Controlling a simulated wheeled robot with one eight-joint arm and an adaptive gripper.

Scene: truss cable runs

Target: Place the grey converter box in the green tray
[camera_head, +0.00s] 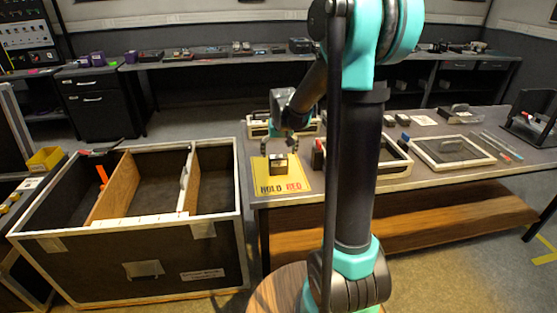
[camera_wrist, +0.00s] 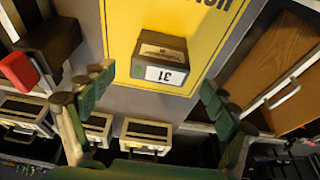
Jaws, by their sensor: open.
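In the wrist view the gripper (camera_wrist: 156,85) is empty, the box lying between and beyond the fingertips. A white-framed tray (camera_head: 410,147) with a grey-green floor lies further right; I cannot tell whether it is the green tray.
A dark block with a red part (camera_wrist: 50,45) stands close beside the mat. Another white-framed tray (camera_head: 405,168) is partly hidden by my arm. A large open case (camera_head: 140,219) with brown dividers stands left of the table.

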